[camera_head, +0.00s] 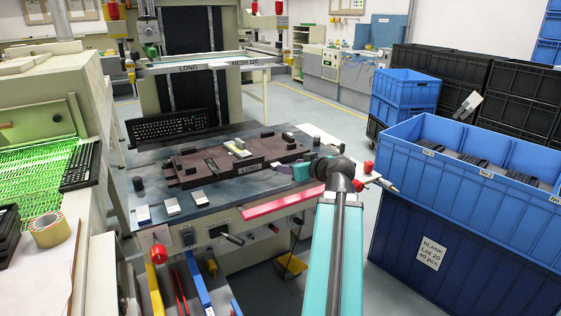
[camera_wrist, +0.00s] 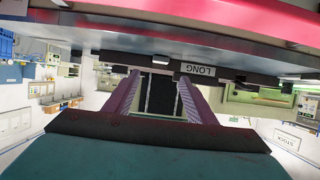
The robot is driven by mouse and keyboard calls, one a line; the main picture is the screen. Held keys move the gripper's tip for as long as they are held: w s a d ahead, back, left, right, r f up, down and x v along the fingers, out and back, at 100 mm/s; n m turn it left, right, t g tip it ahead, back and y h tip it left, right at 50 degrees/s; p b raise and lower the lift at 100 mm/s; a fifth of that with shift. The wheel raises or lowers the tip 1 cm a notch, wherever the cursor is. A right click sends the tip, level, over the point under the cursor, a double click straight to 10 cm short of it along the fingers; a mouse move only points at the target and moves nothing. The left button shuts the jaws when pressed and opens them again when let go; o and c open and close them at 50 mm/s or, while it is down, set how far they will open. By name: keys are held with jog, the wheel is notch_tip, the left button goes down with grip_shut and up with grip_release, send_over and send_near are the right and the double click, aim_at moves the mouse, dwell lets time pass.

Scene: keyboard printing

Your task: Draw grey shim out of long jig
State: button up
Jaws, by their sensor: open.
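The long jig (camera_head: 205,166) is a dark brown plate marked LONG on the machine table. Its LONG label also shows upside down in the wrist view (camera_wrist: 197,70). A small pale grey and yellowish piece (camera_head: 239,149) sits in the jig's middle; it may be the grey shim, but I cannot tell for sure. A small grey-topped block (camera_head: 288,137) stands at the jig's far right. My gripper (camera_head: 286,170) is open at the jig's front right. In the wrist view its two fingers (camera_wrist: 159,85) stand apart with nothing visible between them.
Small pale-topped blocks (camera_head: 172,206) lie along the table's front left. A black keyboard frame (camera_head: 167,127) leans at the back left. A red bar (camera_head: 280,203) runs along the front edge. Blue crates (camera_head: 450,133) stand to the right.

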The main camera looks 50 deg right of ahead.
aim_at(289, 179)
jog(key=shift+w+f+p, duration=0.15)
jog(key=shift+w+p, duration=0.35)
jog(key=shift+p, duration=2.2)
jog(key=p+x, duration=0.3)
jog(key=shift+s, duration=0.1)
jog(key=shift+p+x, duration=0.35)
jog(key=shift+x, duration=2.45)
jog(key=shift+s+f, duration=0.1)
jog(key=shift+f, duration=0.05)
grip_shut()
jog(key=shift+s, duration=0.2)
jog(key=shift+s+a+b, duration=0.3)
jog(key=shift+s+b, duration=0.3)
jog(key=shift+s, duration=0.35)
jog(key=shift+s+a+b, duration=0.3)
jog(key=shift+s+b, duration=0.35)
jog(key=shift+s, duration=0.35)
jog(key=shift+s+a+b, duration=0.3)
jog(key=shift+s+b, duration=0.3)
jog(key=shift+s, duration=0.35)
